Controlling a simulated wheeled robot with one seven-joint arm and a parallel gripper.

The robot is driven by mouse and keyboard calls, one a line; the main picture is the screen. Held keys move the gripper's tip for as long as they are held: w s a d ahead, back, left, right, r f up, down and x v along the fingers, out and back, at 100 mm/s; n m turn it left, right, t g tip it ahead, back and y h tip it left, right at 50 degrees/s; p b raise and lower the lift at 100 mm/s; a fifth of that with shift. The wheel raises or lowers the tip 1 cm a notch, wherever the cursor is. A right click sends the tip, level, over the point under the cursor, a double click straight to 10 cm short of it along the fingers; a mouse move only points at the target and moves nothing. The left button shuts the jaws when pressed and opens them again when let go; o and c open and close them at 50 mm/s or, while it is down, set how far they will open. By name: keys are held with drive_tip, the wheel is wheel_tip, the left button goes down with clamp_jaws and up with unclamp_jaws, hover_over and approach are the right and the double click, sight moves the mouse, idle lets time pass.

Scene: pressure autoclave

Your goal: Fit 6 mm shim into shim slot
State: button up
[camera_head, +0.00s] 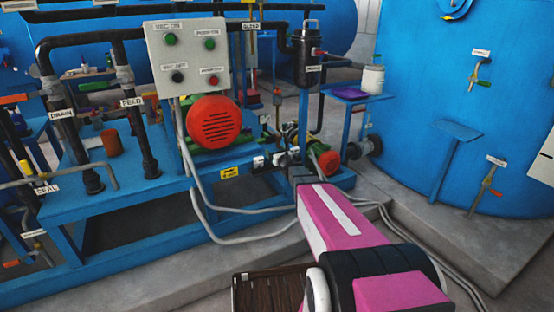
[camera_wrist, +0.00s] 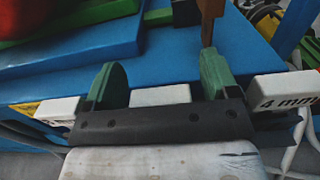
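My gripper (camera_wrist: 160,80) has two green fingers set wide apart in the wrist view. A white block (camera_wrist: 160,95) shows between them, with no readable label, so I cannot tell whether it is the 6 mm shim. It appears apart from both fingers. A white block marked "4 mm" (camera_wrist: 285,90) is to the right of the right finger. Another white block (camera_wrist: 62,109) is to the left of the left finger, its marking unreadable. In the head view, small white blocks (camera_head: 258,161) sit on the blue skid edge near the arm's far end. I cannot identify the shim slot.
The blue skid (camera_head: 220,180) carries a red-faced motor (camera_head: 213,122) and a grey control box (camera_head: 187,57). A brown upright piece (camera_wrist: 208,22) stands behind the right finger. Grey hoses (camera_head: 235,235) run along the skid's front. A yellow label (camera_head: 229,173) is on its edge.

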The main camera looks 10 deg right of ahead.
drive_tip(key=c, duration=0.9)
